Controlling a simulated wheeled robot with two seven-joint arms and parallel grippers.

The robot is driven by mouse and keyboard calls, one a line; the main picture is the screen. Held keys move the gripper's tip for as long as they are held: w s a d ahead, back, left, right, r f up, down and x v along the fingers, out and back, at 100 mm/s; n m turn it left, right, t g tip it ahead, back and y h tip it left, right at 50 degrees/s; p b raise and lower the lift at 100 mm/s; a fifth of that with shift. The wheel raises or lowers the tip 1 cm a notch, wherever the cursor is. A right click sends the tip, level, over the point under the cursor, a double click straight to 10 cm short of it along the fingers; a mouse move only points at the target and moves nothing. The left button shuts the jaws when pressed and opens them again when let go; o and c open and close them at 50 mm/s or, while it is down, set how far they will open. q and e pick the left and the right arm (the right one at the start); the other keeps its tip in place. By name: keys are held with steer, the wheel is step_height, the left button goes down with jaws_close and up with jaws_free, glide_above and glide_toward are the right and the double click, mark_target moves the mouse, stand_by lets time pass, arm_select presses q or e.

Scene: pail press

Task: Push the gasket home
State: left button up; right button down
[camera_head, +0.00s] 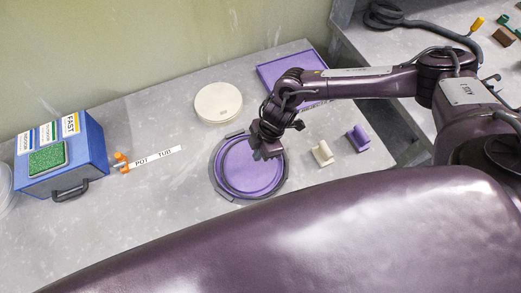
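A round purple pail or lid (240,174) stands on the grey table, seen from above. A dark ring (225,192), which may be the gasket, runs around its edge; I cannot tell how deep it is seated. My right gripper (267,152) is over the upper right part of the purple round, pointing down. It hides part of the rim there. I cannot tell whether its fingers are open or whether it touches the rim. My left gripper is not in view.
A cream disc (218,103) lies behind the purple round, and a purple tray (275,72) behind my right arm. Cream (322,153) and purple (358,139) blocks stand to the right. A blue box (84,160) and an orange-ended label strip (152,158) are left.

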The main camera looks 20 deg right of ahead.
mark_target(255, 165)
steer(key=shift+a+f, duration=0.15)
steer(key=shift+f, duration=0.05)
steer(key=shift+f, duration=0.15)
stand_by(0.3)
steer(key=shift+f+b, duration=1.4)
steer(key=shift+f, duration=0.5)
stand_by(0.6)
step_height(255, 165, up, 7)
steer(key=p, duration=0.7)
stand_by(1.8)
